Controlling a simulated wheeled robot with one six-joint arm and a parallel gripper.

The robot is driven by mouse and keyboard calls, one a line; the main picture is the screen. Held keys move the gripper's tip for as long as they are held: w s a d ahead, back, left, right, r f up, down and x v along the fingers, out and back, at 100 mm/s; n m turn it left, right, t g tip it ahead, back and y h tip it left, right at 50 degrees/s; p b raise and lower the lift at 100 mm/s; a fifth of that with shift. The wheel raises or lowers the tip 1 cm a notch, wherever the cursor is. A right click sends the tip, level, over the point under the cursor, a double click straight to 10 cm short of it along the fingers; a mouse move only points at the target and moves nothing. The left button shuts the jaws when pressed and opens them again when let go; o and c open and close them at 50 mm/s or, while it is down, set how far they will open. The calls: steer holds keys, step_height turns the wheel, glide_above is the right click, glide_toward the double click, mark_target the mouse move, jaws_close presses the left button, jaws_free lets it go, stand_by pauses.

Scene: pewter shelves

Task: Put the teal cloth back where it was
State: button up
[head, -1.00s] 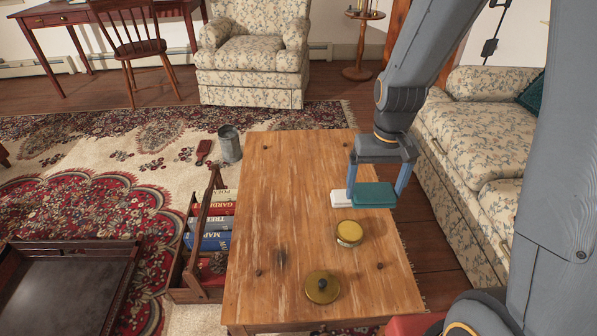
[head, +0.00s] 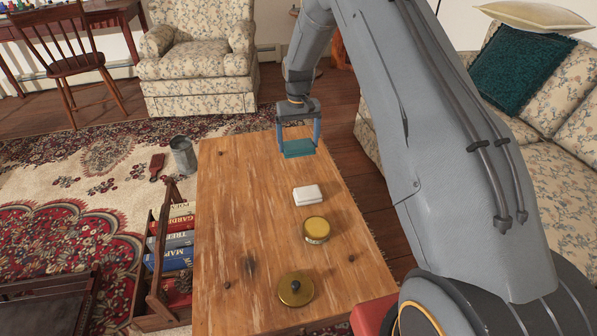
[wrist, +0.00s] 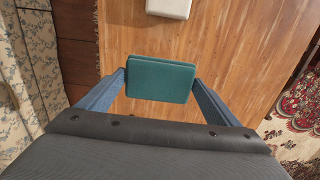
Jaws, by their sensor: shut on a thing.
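The teal cloth (head: 299,148) is a small folded block held between the blue fingers of my gripper (head: 299,143). In the wrist view the cloth (wrist: 160,80) sits between both fingertips of my gripper (wrist: 160,82), which is shut on it. The gripper is over the far end of the wooden table (head: 235,200). The cloth looks raised above the tabletop, though the exact height is hard to tell. The spot under it is partly hidden by the cloth.
On the table stand a white box (head: 308,195), a yellow-lidded tin (head: 316,229) and a round brass lid (head: 295,289) with a dark knob. A wooden carrier with books (head: 179,238) is left of the table. A floral sofa (head: 560,150) is at the right. The table's left side is clear.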

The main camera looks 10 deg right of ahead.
step_height(320, 180, down, 10)
steer(key=shift+r+b, duration=0.15)
steer(key=shift+b, duration=0.55)
